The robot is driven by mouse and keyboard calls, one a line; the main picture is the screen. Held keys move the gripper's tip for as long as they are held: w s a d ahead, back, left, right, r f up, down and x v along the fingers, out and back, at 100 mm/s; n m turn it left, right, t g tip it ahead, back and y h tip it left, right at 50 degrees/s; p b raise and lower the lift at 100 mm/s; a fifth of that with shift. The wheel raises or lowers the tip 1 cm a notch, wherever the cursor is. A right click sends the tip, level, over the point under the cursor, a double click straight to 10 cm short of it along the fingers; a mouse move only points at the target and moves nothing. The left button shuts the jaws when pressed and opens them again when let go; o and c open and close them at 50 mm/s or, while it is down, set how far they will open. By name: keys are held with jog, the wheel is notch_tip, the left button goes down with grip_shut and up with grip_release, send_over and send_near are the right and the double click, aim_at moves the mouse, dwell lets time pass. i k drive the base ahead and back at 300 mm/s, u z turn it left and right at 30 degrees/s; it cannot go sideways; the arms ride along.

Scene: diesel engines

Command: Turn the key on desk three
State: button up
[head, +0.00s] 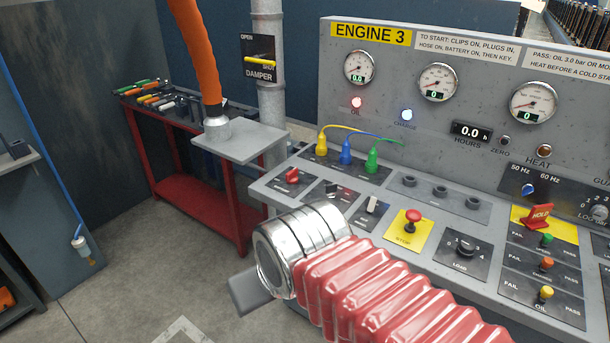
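Desk three is the grey sloped console (450,210) with a yellow "ENGINE 3" label (371,34) on its upright panel. Its front left has a red knob (292,175), a dark plate with a small control (333,189) and a light-coloured switch (372,206). I cannot clearly make out which of these is the key. My arm, with red ribbed sleeve and chrome rings, crosses in front of the desk's near edge. A grey flat piece at its end, seemingly part of my gripper (250,292), points down left, apart from the controls. Its fingers are mostly hidden.
A yellow-based red stop button (413,216) and load dial (466,246) sit right of the switches. Yellow, blue and green plugs (346,152) stand behind. An orange hose (199,60) ends on a grey stand left. A red tool bench (190,195) is farther back.

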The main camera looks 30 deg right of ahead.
aim_at(330, 189)
jog(key=z, duration=0.1)
jog(key=i, duration=1.05)
jog(key=z, duration=0.45)
